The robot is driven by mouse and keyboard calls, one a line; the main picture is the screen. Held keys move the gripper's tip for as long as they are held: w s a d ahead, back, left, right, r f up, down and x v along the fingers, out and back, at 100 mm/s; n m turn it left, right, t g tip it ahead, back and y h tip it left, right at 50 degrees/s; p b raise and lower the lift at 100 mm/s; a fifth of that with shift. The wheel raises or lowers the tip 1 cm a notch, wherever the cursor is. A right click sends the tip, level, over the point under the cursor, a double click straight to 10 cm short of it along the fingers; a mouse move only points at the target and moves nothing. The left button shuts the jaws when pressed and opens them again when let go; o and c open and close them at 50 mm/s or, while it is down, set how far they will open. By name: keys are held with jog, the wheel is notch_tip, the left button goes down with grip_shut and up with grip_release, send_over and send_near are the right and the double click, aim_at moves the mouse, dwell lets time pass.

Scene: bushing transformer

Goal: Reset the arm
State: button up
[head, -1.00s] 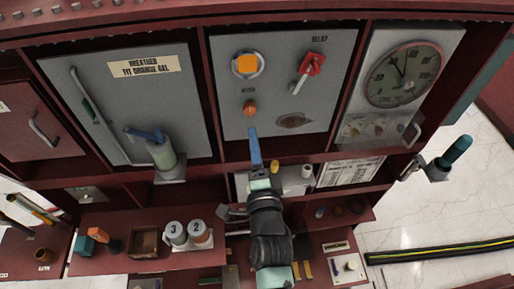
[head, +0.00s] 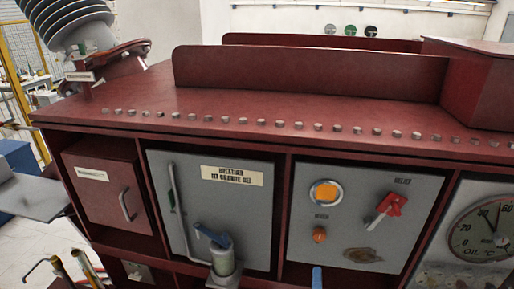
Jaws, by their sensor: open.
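My gripper is not in view in the head picture. A narrow blue tip (head: 317,277) shows at the bottom edge, just below the orange knob; I cannot tell whether it belongs to my arm. The rest of my arm is outside the frame.
The dark red cabinet (head: 290,100) fills most of the view. Its front holds a breather panel (head: 235,200) with a blue-handled valve (head: 217,250), a relief panel (head: 360,215) with a red handle (head: 390,205) and orange knob (head: 319,235), and an oil gauge (head: 488,230).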

jog(key=w+a+r+n+t+y+b, duration=0.1)
jog(key=w+a+r+n+t+b, duration=0.15)
jog(key=r, duration=0.45)
jog(key=w+a+r+n+t+y+b, duration=0.1)
jog(key=a+r+n+b, duration=0.15)
jog(key=r, duration=0.45)
jog(key=w+a+r+n+t+y+b, duration=0.1)
jog(key=a+r+n+t, duration=0.1)
jog(key=a+r+n, duration=0.3)
jog(key=s+a+r+n+t+y+b, duration=0.1)
jog(key=s+a+r+n+t+b, duration=0.1)
jog(key=s+r+n, duration=0.2)
jog(key=s+a+r+n+t+y+b, duration=0.1)
jog(key=s+r+n, duration=0.4)
jog(key=r, duration=1.2)
jog(key=s+a+t+b, duration=0.1)
jog(key=s+a+b, duration=0.1)
jog(key=s, duration=0.2)
jog(key=shift+s+b, duration=0.35)
